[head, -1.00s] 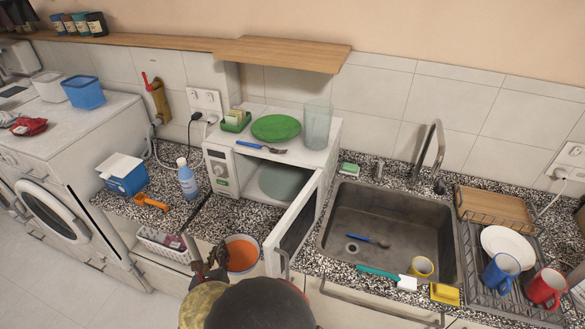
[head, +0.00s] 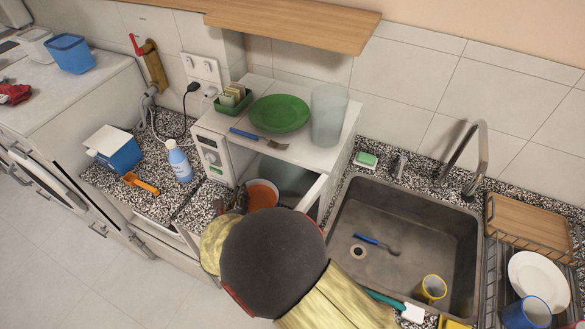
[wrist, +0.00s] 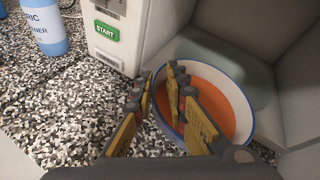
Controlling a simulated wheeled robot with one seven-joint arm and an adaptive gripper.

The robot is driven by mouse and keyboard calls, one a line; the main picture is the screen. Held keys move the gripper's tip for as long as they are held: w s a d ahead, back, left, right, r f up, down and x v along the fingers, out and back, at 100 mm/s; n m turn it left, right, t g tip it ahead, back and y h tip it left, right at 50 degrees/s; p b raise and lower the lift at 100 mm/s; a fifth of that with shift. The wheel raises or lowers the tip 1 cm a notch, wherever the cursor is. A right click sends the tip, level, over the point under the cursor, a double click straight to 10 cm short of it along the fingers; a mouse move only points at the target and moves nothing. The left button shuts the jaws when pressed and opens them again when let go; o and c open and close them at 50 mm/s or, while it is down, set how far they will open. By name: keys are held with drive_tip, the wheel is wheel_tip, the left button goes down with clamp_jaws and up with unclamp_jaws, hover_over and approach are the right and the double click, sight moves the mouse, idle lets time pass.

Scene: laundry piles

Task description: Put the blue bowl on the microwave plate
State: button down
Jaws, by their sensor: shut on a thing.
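The blue bowl (head: 262,194) is white with a blue rim and orange inside. It is at the open front of the microwave (head: 222,158), and its near side is partly hidden by my arm. My gripper (wrist: 162,78) is shut on the left rim of the bowl (wrist: 212,98), one finger inside and one outside. The pale glass microwave plate (head: 290,178) is inside, just behind the bowl; part of it shows in the wrist view (wrist: 258,88). I cannot tell whether the bowl touches the plate.
The open microwave door (head: 318,195) stands to the right of the bowl. A green plate (head: 280,112), a fork and a glass are on top of the microwave. A blue-white bottle (head: 180,165) stands left on the counter. The sink (head: 420,235) is to the right.

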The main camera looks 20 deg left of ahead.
drive_tip(key=shift+s+r+n, duration=0.1)
drive_tip(key=shift+r+n, duration=0.1)
drive_tip(key=shift+n, duration=0.1)
drive_tip(key=shift+w+d, duration=0.15)
drive_tip(key=shift+w, duration=0.35)
hover_over(268, 169)
drive_tip(key=shift+s+b, duration=0.1)
drive_tip(key=shift+b, duration=0.3)
drive_tip(key=shift+f, duration=0.1)
drive_tip(key=shift+a, duration=0.2)
drive_tip(key=c, duration=1.8)
unclamp_jaws()
drive_tip(key=shift+d+f, duration=0.1)
drive_tip(key=shift+f, duration=0.05)
drive_tip(key=shift+c, duration=0.2)
